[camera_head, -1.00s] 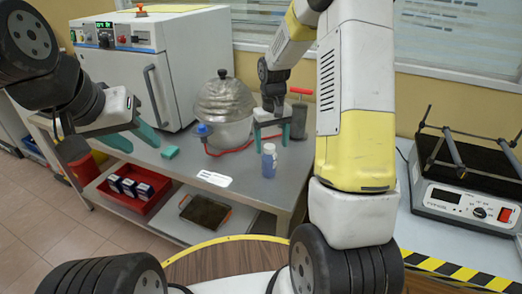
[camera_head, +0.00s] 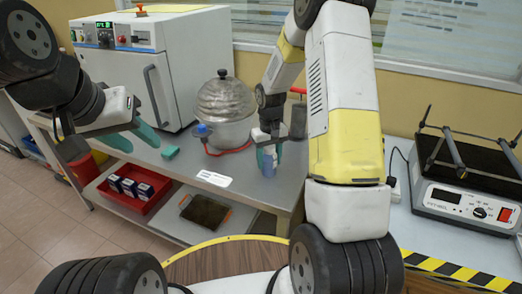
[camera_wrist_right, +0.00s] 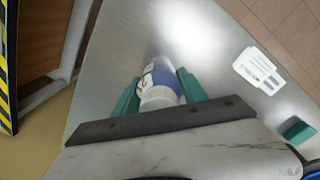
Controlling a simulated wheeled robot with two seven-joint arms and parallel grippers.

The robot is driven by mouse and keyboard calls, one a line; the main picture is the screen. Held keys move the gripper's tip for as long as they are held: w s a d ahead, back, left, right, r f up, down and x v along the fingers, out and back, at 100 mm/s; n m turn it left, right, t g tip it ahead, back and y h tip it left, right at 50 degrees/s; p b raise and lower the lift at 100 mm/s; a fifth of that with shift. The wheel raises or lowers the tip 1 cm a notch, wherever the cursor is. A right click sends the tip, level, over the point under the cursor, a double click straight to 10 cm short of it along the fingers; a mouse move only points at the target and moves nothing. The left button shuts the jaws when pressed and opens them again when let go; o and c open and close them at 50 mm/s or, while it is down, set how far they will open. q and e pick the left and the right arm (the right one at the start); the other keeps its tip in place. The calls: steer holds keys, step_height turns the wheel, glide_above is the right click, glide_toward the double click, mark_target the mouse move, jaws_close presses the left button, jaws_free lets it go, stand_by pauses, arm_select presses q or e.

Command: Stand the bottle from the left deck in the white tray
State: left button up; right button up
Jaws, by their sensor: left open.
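A small bottle with a blue and white label (camera_head: 268,165) stands near the right end of the grey metal deck (camera_head: 245,192). My right gripper (camera_head: 268,155) is down over it, with a green finger on each side. In the right wrist view the bottle (camera_wrist_right: 160,82) lies between the two fingers (camera_wrist_right: 160,90); I cannot tell whether they press on it. My left gripper (camera_head: 140,140) is open and empty above the deck's left part. A flat white piece with dark marks (camera_head: 214,179) lies on the deck; I cannot tell whether it is the white tray.
A silver domed pot (camera_head: 226,105) with a red hose stands behind the bottle. A white oven (camera_head: 155,65) is at the back left. A red bin (camera_head: 133,190) sits on the shelf below. A shaker (camera_head: 465,205) stands right.

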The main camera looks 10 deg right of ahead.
jaws_close()
steer(key=shift+r, duration=0.1)
